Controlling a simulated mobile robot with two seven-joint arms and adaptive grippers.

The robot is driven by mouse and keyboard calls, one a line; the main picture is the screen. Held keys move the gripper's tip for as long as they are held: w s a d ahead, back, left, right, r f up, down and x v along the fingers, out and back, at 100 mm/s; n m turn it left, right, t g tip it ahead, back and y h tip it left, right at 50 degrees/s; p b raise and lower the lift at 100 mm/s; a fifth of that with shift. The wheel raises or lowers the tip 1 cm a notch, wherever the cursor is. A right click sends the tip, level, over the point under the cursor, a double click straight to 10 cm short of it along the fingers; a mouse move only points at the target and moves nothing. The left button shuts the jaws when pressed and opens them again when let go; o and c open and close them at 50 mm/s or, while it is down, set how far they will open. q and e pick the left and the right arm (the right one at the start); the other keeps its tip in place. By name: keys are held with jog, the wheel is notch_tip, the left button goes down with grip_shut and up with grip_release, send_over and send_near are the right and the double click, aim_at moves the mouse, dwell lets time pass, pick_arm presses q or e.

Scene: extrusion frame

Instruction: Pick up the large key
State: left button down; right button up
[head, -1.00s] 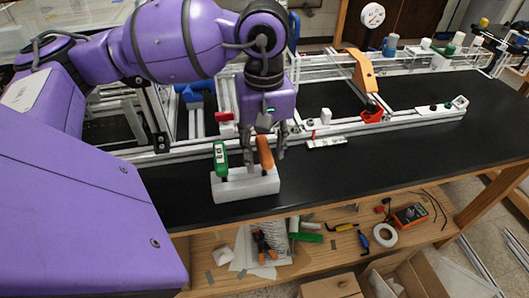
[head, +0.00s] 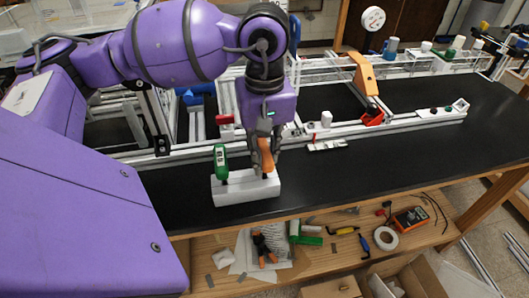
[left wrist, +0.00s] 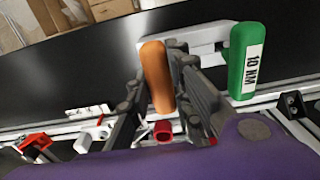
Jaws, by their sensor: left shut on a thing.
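A white block (head: 245,194) stands on the black bench top and holds two upright handled tools. The orange-handled key (head: 265,155) stands at the right of the block. The green-handled tool (head: 220,160) stands at the left; in the left wrist view its green handle (left wrist: 243,60) reads "10 NM". My left gripper (head: 264,145) points down from above, shut on the orange handle. In the left wrist view the orange handle (left wrist: 156,75) is between its two fingers. The key's tip is hidden. I cannot tell by size which tool is the large key. My right gripper is not in view.
Aluminium extrusion rails (head: 400,123) run along the bench behind the block, with an orange bracket (head: 364,73) further right. The black bench top (head: 400,155) is clear right of the block. A lower wooden shelf holds a roll of tape (head: 386,238) and tools.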

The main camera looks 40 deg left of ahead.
pick_arm(q)
jog(key=shift+r+p, duration=0.35)
jog(key=shift+r, duration=0.1)
jog(key=r, duration=0.1)
jog(key=r+p, duration=0.1)
jog(key=r, duration=0.2)
jog(key=shift+s+d+r, duration=0.1)
jog(key=shift+s+d, duration=0.05)
jog(key=shift+s, duration=0.15)
jog(key=s+d+r+p, duration=0.2)
jog(key=s+r+p, duration=0.1)
jog(key=s, duration=0.3)
jog(key=s+d+r+p, duration=0.3)
jog(key=s+r, duration=0.2)
jog(key=s, duration=0.1)
jog(key=shift+d+r, duration=0.2)
jog(key=shift+d, duration=0.05)
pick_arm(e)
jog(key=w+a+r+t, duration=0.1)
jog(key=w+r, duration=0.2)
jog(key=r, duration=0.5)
pick_arm(q)
jog(key=shift+s, duration=0.1)
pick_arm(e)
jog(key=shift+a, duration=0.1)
